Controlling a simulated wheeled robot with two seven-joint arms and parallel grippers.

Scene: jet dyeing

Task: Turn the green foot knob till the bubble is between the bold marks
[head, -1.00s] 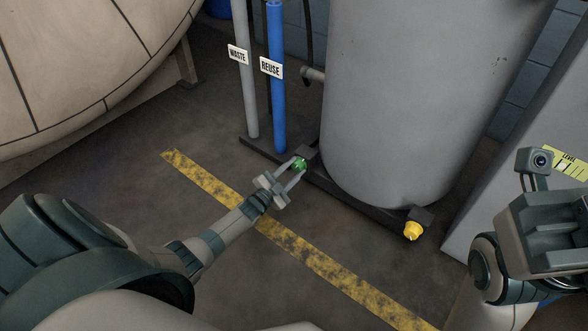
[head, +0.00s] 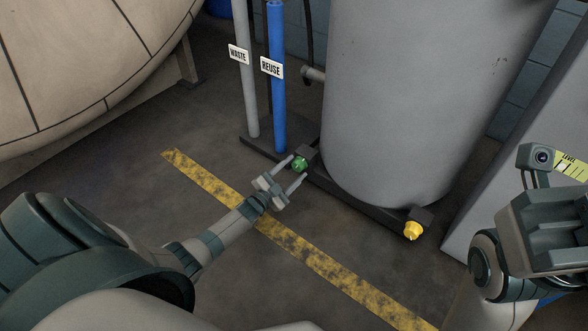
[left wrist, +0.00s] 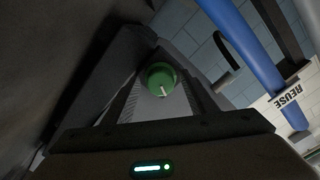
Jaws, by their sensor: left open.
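The green foot knob (head: 299,164) sits low on the dark base frame, below the blue pipe. It also shows in the left wrist view (left wrist: 161,79), with a pale pointer line on its face. My left gripper (head: 298,168) is open, its two fingers pointing at the knob with gaps beside it. My right gripper (head: 545,232) is at the right edge; its fingertips are not clear. A yellow-green level label (head: 572,165) is partly visible at the right edge, partly behind my right arm; I cannot make out a bubble.
A yellow foot knob (head: 413,230) is at the frame's front right corner, under the large grey tank (head: 415,100). The blue REUSE pipe (head: 277,90) and grey WASTE pipe (head: 246,90) stand behind the green knob. A worn yellow floor stripe (head: 330,268) crosses open floor.

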